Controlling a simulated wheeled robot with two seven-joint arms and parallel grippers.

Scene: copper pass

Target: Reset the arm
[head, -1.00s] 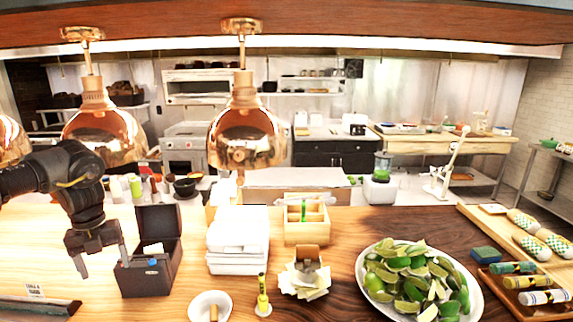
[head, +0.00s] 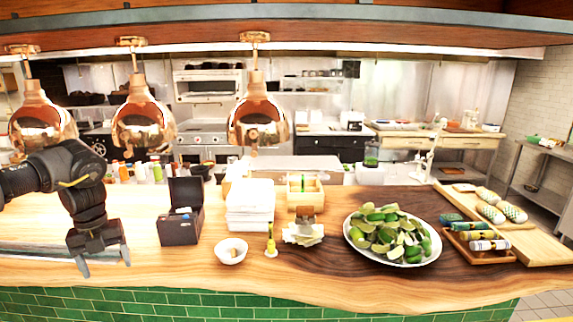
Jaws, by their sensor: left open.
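My left gripper (head: 105,266) hangs at the left of the head view with its fingers pointing down. It is open, with nothing between its fingertips. It is over the left part of the wooden counter (head: 330,280), to the left of a dark open box (head: 180,231). My left arm comes in from the left edge, bent at the elbow. My right gripper is not in the view.
On the counter stand white stacked containers (head: 250,208), a white bowl (head: 231,251), a yellow bottle (head: 271,240), a wooden caddy (head: 305,193), a plate of limes (head: 355,243) and a tray of rolls (head: 470,253). Copper lamps (head: 143,122) hang above.

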